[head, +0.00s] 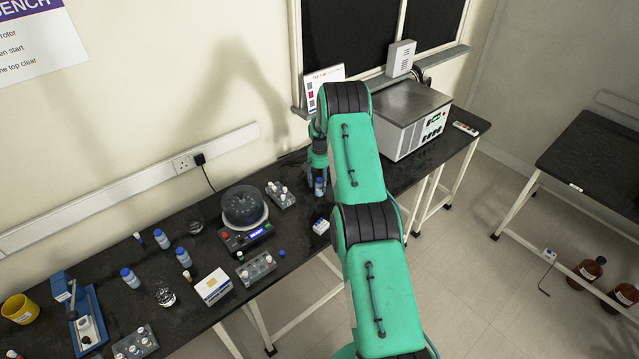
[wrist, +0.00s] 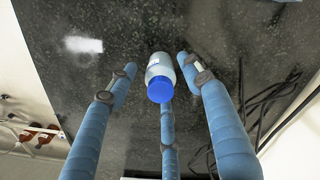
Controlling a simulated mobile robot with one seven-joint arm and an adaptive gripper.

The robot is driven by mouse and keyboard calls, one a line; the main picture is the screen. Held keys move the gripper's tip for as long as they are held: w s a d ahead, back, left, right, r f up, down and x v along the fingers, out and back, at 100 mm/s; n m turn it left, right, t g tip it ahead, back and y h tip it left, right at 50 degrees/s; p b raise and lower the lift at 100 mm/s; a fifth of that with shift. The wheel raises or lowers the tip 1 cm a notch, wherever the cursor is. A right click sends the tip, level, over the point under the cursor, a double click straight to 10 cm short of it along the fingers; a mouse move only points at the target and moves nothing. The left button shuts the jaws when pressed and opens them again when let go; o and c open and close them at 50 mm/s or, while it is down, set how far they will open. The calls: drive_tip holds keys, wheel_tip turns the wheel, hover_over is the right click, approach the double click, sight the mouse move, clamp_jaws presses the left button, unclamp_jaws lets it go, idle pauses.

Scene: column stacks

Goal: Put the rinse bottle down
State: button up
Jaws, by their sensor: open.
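The rinse bottle, a pale bottle with a blue cap, appears in the wrist view (wrist: 160,73) between the spread fingers of my gripper (wrist: 158,82). It appears upright on the dark bench top, with gaps to the two side fingers; whether the third finger touches it is unclear. In the head view, the bottle (head: 319,187) stands on the bench just under my gripper (head: 319,166), to the left of my green arm. My gripper is open and points downward. My arm hides part of the bench behind it.
A centrifuge (head: 245,208) is farther left, with several similar blue-capped bottles beyond. Black cables (wrist: 262,108) lie right of the fingers.

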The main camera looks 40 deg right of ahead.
wheel_tip(320, 180, up, 11)
drive_tip(key=shift+d+r+b, duration=0.1)
drive_tip(key=shift+r+b, duration=0.1)
drive_tip(key=shift+b, duration=0.1)
drive_tip(key=shift+r, duration=0.35)
drive_tip(key=shift+r, duration=0.1)
idle(0.6)
